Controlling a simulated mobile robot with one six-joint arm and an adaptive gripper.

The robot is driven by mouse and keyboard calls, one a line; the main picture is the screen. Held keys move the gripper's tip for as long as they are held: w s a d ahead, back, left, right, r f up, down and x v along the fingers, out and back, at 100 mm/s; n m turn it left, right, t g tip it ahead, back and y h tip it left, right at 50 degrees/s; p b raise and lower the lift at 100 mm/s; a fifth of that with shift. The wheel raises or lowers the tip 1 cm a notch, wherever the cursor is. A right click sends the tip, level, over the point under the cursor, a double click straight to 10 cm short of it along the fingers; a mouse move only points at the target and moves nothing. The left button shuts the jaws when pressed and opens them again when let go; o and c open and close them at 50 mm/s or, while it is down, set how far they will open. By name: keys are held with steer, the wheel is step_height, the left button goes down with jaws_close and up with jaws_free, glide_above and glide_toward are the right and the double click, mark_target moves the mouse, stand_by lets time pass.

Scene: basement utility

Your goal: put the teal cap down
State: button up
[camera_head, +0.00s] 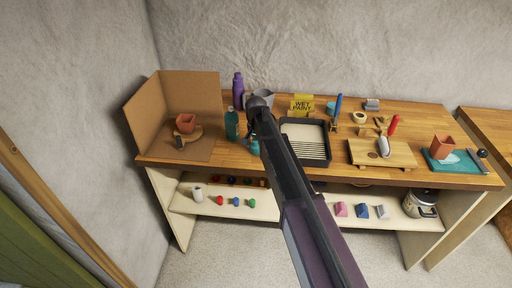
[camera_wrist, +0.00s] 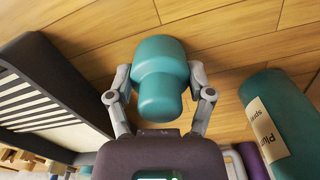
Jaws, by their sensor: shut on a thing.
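The teal cap (camera_wrist: 160,78) is a stepped, rounded piece in the middle of the wrist view. My gripper (camera_wrist: 160,98) is shut on it, with one finger on each side. Wooden tabletop shows behind the cap; I cannot tell whether the cap touches it. In the head view a teal bit (camera_head: 254,147) shows beside my arm, low at the table's front, apparently the cap. My arm hides most of the gripper there.
A teal bottle (camera_head: 232,124) stands close to the left of the cap, with a purple bottle (camera_head: 238,90) behind. A black tray (camera_head: 320,126) lies to the right. A cardboard screen (camera_head: 193,95) encloses the left end of the wooden table (camera_head: 285,169).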

steer(key=shift+f, duration=0.2)
steer(key=o, duration=0.7)
steer(key=shift+o, duration=0.2)
steer(key=shift+r, duration=0.25)
step_height(320, 180, up, 12)
steer(key=p, duration=1.2)
stand_by(0.5)
